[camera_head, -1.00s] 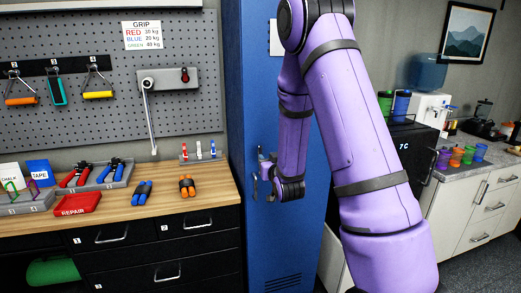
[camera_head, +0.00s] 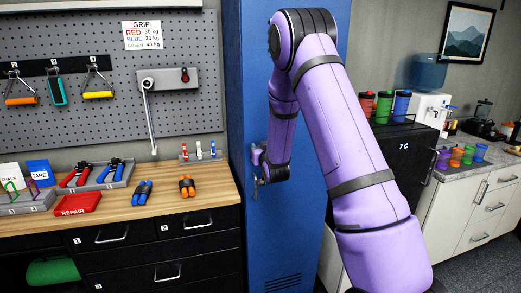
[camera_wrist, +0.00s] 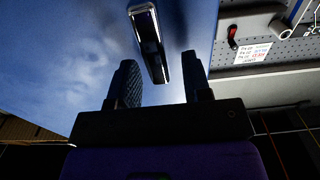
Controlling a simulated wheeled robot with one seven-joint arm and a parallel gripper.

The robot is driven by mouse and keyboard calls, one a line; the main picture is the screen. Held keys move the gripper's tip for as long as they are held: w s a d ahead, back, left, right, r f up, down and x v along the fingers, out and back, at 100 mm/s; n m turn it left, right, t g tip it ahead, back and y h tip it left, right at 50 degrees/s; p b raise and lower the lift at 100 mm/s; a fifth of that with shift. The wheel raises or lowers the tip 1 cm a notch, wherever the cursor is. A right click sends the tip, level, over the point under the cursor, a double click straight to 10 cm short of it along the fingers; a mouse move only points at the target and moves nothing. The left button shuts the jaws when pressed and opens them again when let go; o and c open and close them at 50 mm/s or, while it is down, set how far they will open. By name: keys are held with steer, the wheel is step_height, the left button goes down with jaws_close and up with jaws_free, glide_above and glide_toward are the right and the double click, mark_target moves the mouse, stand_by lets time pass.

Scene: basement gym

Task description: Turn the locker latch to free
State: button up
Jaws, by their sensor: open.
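The blue locker (camera_head: 285,235) stands in the middle of the head view, behind my arm. In the wrist view its latch (camera_wrist: 147,38) is a dark, shiny elongated handle on the blue door (camera_wrist: 70,50), slightly tilted in the picture. My gripper (camera_wrist: 159,64) is open, with one finger on each side of the latch's lower end. The fingers look apart from the latch; I cannot tell how deep it sits between them. In the head view my gripper (camera_head: 257,170) is at the locker's front, small and partly hidden by my wrist, and the latch cannot be clearly made out.
A wooden workbench (camera_head: 105,218) with hand grips, trays and a red repair tray (camera_head: 78,203) stands left of the locker. A pegboard (camera_head: 100,110) hangs above it. A black fridge (camera_head: 410,150) with bottles on top and a white counter (camera_head: 485,200) are to the right.

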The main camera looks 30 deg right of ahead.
jaws_close()
steer(key=shift+a+n, duration=0.1)
steer(key=shift+n, duration=0.2)
steer(key=shift+w+a+f+n, duration=0.15)
steer(key=shift+a+f+n, duration=0.3)
steer(key=shift+n, duration=2.4)
steer(key=shift+w+a+f+n, duration=0.1)
steer(key=shift+a+f+n, duration=0.35)
steer(key=shift+n, duration=2.45)
steer(key=shift+w+a+f+n, duration=0.15)
steer(key=shift+a+f+n, duration=0.3)
steer(key=shift+n, duration=2.4)
steer(key=shift+d, duration=0.1)
